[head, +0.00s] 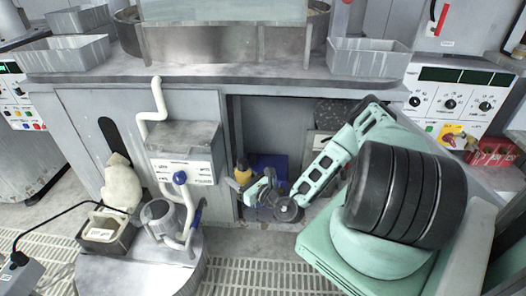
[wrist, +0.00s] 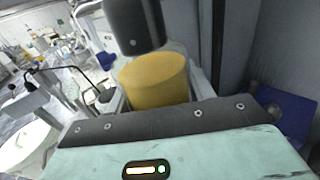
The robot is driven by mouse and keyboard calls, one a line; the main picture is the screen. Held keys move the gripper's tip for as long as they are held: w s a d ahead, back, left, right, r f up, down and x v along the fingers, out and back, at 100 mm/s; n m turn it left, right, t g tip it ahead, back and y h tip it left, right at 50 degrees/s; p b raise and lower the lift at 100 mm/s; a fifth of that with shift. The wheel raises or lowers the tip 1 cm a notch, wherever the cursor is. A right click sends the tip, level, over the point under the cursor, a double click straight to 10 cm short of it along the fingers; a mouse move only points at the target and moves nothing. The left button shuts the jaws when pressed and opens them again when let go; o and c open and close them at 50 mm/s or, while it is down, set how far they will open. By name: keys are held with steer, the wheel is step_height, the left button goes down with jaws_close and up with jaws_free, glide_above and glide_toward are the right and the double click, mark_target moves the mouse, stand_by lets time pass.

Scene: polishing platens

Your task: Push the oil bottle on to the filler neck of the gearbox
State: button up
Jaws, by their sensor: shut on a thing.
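The oil bottle, a yellow cylinder (wrist: 155,82), is held between the fingers of my gripper (head: 249,186) in the wrist view. In the head view a small yellow part of it (head: 242,164) shows at the left side of the cabinet opening, just beyond my gripper. A dark cylinder (wrist: 135,24) stands directly above the yellow part in the wrist view. I cannot tell whether it belongs to the bottle or is the filler neck. The gearbox is not clearly identifiable, and any contact between bottle and neck is hidden.
The opening's left side panel (head: 233,130) is close to my gripper. A blue item (head: 270,164) is inside the opening and shows right in the wrist view (wrist: 285,108). A grey box with white pipes (head: 186,150) stands left, above a round stand (head: 165,270).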

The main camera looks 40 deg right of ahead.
steer(key=w+d+f+b, duration=0.4)
steer(key=d+f+b, duration=0.1)
steer(key=d+b, duration=0.15)
steer(key=w+d+f+b, duration=0.4)
steer(key=d+f+b, duration=0.15)
steer(key=d, duration=0.25)
steer(key=w+d+b, duration=0.4)
steer(key=d+b, duration=0.1)
steer(key=d, duration=0.2)
steer(key=w+d+r+m+h+b, duration=0.1)
steer(key=w+d+b, duration=0.3)
steer(key=d, duration=0.3)
steer(key=shift+d+r+h+b, duration=0.2)
steer(key=shift+r+h+b, duration=0.1)
steer(key=shift+b, duration=0.55)
steer(key=shift+s+r+p, duration=0.1)
steer(key=shift+r+p, duration=0.05)
steer(key=shift+p, duration=0.25)
step_height(320, 180, down, 6)
steer(key=b, duration=0.3)
steer(key=shift+p, duration=0.5)
steer(key=shift+f+b, duration=0.85)
steer(key=shift+f, duration=0.9)
